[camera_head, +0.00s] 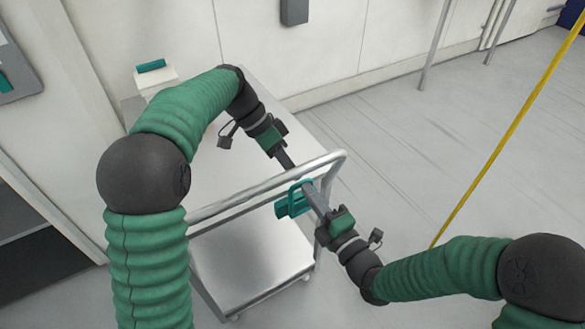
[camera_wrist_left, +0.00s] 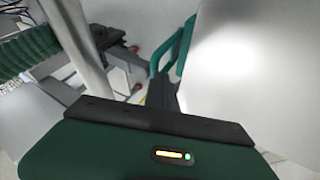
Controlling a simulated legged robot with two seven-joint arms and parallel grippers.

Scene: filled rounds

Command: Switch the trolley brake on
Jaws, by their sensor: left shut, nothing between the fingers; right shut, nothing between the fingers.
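The trolley (camera_head: 250,262) is a metal cart with a tubular push handle (camera_head: 262,187) and two flat decks. A teal, loop-shaped part (camera_head: 290,204), which looks like the brake lever, sits at the handle's right end. It also shows in the left wrist view (camera_wrist_left: 175,48). My right gripper (camera_head: 307,188) is shut and empty, its fingertips at the teal part; whether they touch it I cannot tell. My left gripper (camera_head: 289,165) is shut and empty over the upper deck, behind the handle. Its fingers (camera_wrist_left: 161,92) point toward the teal part in the wrist view.
A white box with a teal top (camera_head: 154,76) stands at the far left corner of the trolley. A wall (camera_head: 290,50) runs behind. A yellow pole or line (camera_head: 510,130) crosses the right side.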

